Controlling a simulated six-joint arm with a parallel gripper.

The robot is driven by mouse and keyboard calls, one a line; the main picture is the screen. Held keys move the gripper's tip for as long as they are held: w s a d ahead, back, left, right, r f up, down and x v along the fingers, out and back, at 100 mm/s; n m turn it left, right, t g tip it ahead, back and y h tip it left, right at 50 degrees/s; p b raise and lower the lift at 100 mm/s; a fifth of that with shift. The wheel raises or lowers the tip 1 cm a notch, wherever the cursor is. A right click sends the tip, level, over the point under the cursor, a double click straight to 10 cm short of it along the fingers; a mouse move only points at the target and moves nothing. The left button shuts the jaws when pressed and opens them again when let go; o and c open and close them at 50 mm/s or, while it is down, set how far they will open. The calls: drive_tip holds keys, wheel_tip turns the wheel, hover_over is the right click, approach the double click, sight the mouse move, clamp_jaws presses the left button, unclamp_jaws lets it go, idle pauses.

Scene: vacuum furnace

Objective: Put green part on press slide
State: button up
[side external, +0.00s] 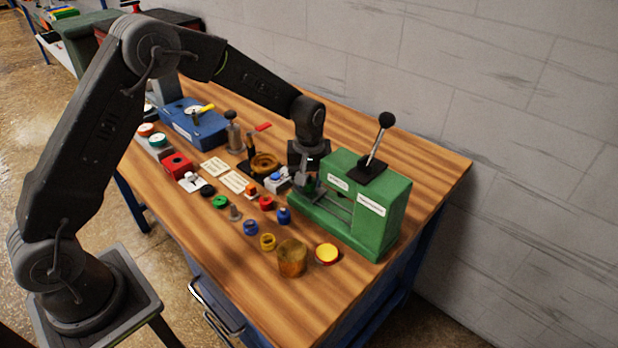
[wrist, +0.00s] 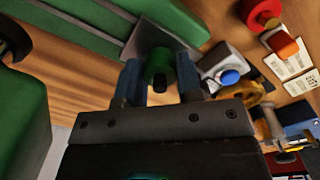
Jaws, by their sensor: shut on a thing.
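My gripper (wrist: 159,76) is shut on the green part (wrist: 160,68), a small green cylinder with a dark centre, between its two bluish fingers in the wrist view. The grey plate of the press slide (wrist: 146,38) shows just beyond the part; I cannot tell whether they touch. In the side view, my gripper (side external: 304,182) is low at the left end of the green press (side external: 378,222). The held part cannot be made out there. The press has a black-knobbed lever (side external: 378,140) on top.
A white-grey box with a blue button (wrist: 231,77) is close beside the gripper. Several coloured parts, including a red one (side external: 266,203) and a blue one (side external: 284,215), stand in front of the press. A wooden cylinder (side external: 292,259) and yellow-topped button (side external: 327,253) are nearer the front edge.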

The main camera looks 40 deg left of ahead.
drive_tip(key=o, duration=1)
drive_tip(key=shift+f, duration=0.1)
drive_tip(key=s+r+m+t, duration=0.1)
drive_tip(key=s+r, duration=0.1)
drive_tip(key=r, duration=0.7)
drive_tip(key=s+r+m, duration=0.1)
drive_tip(key=s+r, duration=0.2)
drive_tip(key=r, duration=0.6)
drive_tip(key=s+r+m+t, duration=0.1)
drive_tip(key=s+m, duration=0.1)
drive_tip(key=s, duration=0.6)
drive_tip(key=s+r+m+t, duration=0.1)
drive_tip(key=s+m+t, duration=0.1)
drive_tip(key=s, duration=0.5)
drive_tip(key=s+r+m+t, duration=0.1)
drive_tip(key=s+m, duration=0.2)
drive_tip(key=s, duration=0.5)
drive_tip(key=shift+s+a+t, duration=0.3)
drive_tip(key=shift+s, duration=0.05)
